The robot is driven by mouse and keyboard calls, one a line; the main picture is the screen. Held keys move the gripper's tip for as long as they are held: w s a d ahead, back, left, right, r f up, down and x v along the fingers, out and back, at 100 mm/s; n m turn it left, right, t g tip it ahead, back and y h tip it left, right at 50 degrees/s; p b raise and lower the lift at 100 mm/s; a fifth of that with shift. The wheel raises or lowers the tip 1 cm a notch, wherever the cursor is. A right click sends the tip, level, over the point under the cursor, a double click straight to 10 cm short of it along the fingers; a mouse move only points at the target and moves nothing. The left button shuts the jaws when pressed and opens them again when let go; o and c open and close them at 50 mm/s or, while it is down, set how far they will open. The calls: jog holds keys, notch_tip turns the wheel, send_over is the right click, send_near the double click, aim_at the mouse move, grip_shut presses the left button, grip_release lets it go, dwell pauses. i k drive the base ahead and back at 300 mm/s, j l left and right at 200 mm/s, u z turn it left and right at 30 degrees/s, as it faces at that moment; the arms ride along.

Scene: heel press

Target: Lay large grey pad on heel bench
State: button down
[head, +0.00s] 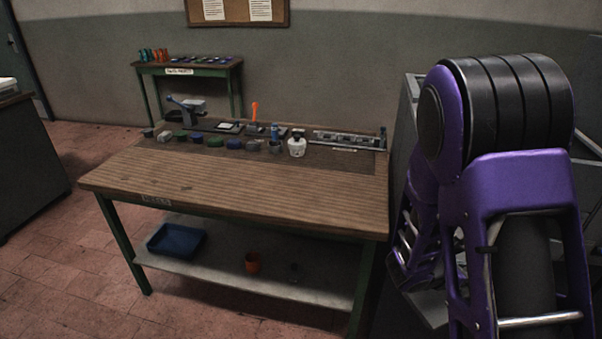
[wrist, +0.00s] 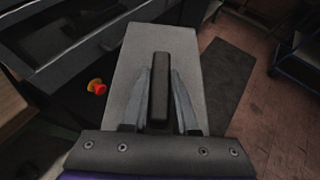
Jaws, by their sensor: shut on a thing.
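In the wrist view, my gripper (wrist: 160,78) is shut on a dark upright grip (wrist: 160,62) in the middle of a large light grey pad (wrist: 138,45). The pad's flat face spreads out past both fingers. The pad appears to hang over floor, not over a bench top. My gripper and this pad do not show in the head view. The bench (head: 230,190) there has a brown ribbed wooden top, green legs and a small label on its front edge that I cannot read surely.
A row of small coloured blocks (head: 215,141), a white jar (head: 297,146) and a metal rail (head: 345,139) line the bench's back. Its front is clear. A dark mat (wrist: 222,80) lies on the floor.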

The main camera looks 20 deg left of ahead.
aim_at(329, 193)
jog(key=j+z, duration=0.15)
jog(key=j, duration=0.35)
jog(key=k+j+z, duration=0.1)
jog(key=j, duration=0.35)
jog(key=j+z, duration=0.15)
jog(key=j, duration=0.35)
jog(key=k, duration=0.05)
